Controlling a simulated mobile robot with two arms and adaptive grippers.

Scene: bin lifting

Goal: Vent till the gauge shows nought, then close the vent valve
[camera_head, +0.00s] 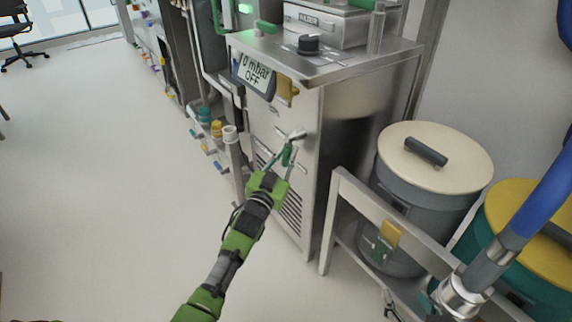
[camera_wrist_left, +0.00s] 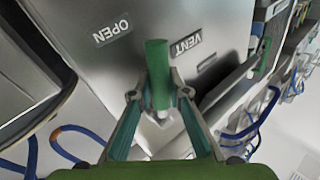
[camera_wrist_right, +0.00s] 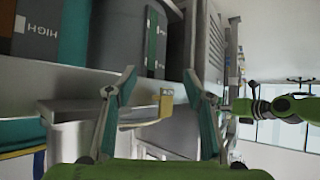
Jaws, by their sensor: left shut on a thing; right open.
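The gauge (camera_head: 254,72) on the front of the steel cabinet reads "0 mbar" with "OFF" below it. The vent valve has a green handle (camera_wrist_left: 158,72), seen in the left wrist view between the labels "OPEN" (camera_wrist_left: 113,33) and "VENT" (camera_wrist_left: 186,45). My left gripper (camera_wrist_left: 158,98) is shut on this handle. In the head view, my left gripper (camera_head: 283,160) reaches the valve on the cabinet front; I cannot tell whether the valve is open or closed. My right gripper (camera_wrist_right: 160,82) is open and empty, in front of the bin rack.
A grey bin with a cream lid (camera_head: 437,158) and a teal bin with a yellow lid (camera_head: 540,225) stand in a steel rack (camera_head: 375,207) right of the cabinet (camera_head: 345,120). A black knob (camera_head: 308,43) sits on the cabinet top. The floor at left (camera_head: 100,190) is clear.

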